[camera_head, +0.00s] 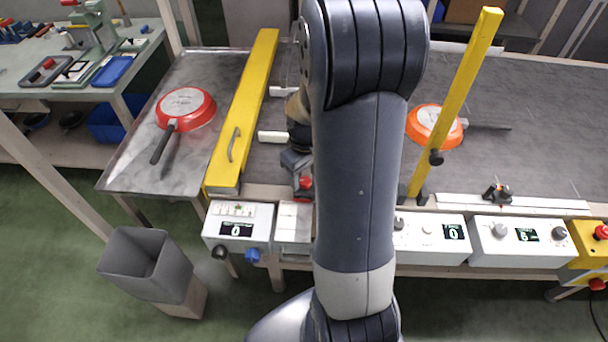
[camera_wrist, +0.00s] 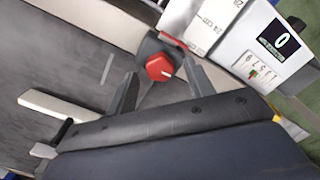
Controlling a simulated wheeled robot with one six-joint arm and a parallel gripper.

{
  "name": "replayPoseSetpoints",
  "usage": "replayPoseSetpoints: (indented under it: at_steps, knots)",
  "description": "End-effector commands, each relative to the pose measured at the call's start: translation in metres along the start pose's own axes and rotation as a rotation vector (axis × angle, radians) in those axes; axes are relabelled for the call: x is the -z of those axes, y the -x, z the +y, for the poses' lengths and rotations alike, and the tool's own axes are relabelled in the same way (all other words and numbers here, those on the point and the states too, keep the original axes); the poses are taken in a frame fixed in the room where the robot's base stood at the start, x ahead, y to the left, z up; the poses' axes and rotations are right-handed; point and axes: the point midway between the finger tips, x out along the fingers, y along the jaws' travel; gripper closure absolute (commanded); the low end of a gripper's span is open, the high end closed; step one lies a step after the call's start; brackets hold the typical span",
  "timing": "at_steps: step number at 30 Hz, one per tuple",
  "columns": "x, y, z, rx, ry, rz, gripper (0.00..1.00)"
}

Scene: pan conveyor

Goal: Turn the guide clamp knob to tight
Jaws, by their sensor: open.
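The guide clamp knob (camera_wrist: 160,67) is red with a small white mark on its face. It sits on a grey bracket at the conveyor's edge in the wrist view. A red knob (camera_head: 306,182) also shows just left of my arm in the head view. My gripper (camera_wrist: 157,73) is open, with one dark finger to each side of the knob in the picture. I cannot tell whether either finger touches it. In the head view, my gripper (camera_head: 297,160) is partly hidden by my arm.
A yellow gate (camera_head: 245,110) stands left of my arm, and a yellow bar (camera_head: 460,90) stands right. A white control box (camera_head: 238,212) reading 0 and a grey bin (camera_head: 145,262) are nearby.

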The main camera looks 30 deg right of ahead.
Motion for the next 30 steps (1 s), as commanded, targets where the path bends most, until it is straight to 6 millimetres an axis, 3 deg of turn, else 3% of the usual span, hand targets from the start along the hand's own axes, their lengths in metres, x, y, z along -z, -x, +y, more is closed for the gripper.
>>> replayPoseSetpoints:
  at_steps: [12, 30]
  knots:
    - [0.0000, -0.0106, 0.0000, 0.000, 0.000, 0.000, 0.50]
    - [0.0000, -0.0103, 0.0000, 0.000, 0.000, 0.001, 0.94]
